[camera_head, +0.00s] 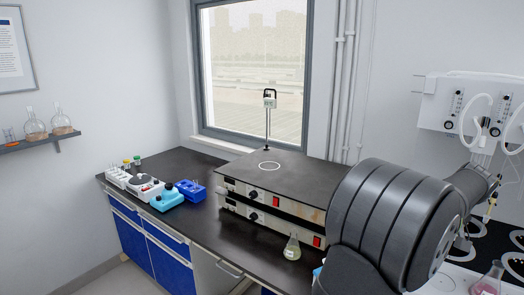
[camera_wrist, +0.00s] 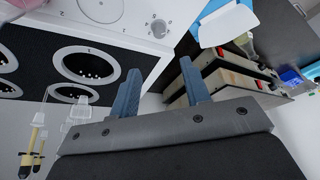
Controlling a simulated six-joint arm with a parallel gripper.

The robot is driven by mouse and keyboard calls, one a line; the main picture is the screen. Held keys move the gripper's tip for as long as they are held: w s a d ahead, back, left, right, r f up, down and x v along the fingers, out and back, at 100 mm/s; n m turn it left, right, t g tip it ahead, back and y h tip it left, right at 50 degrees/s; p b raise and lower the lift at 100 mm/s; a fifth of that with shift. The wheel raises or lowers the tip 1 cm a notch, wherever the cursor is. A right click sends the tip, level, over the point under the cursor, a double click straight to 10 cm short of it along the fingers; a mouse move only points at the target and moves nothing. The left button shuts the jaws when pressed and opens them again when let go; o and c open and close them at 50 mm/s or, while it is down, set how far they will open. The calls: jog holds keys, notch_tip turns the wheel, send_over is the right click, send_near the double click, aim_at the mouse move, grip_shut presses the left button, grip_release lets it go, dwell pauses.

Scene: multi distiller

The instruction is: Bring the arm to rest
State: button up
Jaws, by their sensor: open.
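My gripper (camera_wrist: 160,92) shows in the wrist view with its two blue fingers spread apart and nothing between them. It is open and empty, near the white multi-position heater (camera_wrist: 118,28) with its dark round wells. In the head view my dark arm link fills the lower right and hides part of the bench and distiller. The gripper itself cannot be made out there. A conical flask with pale yellow liquid (camera_head: 292,247) stands upright on the bench in front of the stacked hotplates (camera_head: 268,205), left of my arm.
The black bench (camera_head: 195,228) carries a cyan device (camera_head: 170,198), a blue rack (camera_head: 192,190) and small white items at the left. A flask with pink liquid (camera_head: 488,284) is at the lower right. The white distiller panel (camera_head: 440,105) hangs on the right wall.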

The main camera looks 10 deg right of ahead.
jog(key=x, duration=1.3)
jog(key=shift+w+f, duration=0.15)
jog(key=shift+f, duration=0.2)
jog(key=shift+r+m+h, duration=0.2)
jog(key=shift+m+h, duration=0.1)
jog(key=shift+m, duration=0.5)
jog(key=m+h, duration=0.1)
jog(key=m, duration=0.2)
jog(key=shift+m, duration=0.3)
jog(key=shift+a+m+g+h, duration=0.15)
jog(key=shift+m+g+h, duration=0.55)
jog(key=shift+m, duration=1.1)
jog(key=shift+w+m+g+h, duration=0.15)
jog(key=shift+m+g, duration=0.3)
jog(key=shift+m, duration=0.75)
jog(key=shift+m+g+h, duration=0.25)
jog(key=shift+m+g, duration=0.2)
jog(key=shift+m, duration=0.75)
jog(key=shift+m+g, duration=0.8)
jog(key=shift+m, duration=1.3)
jog(key=shift+o, duration=0.3)
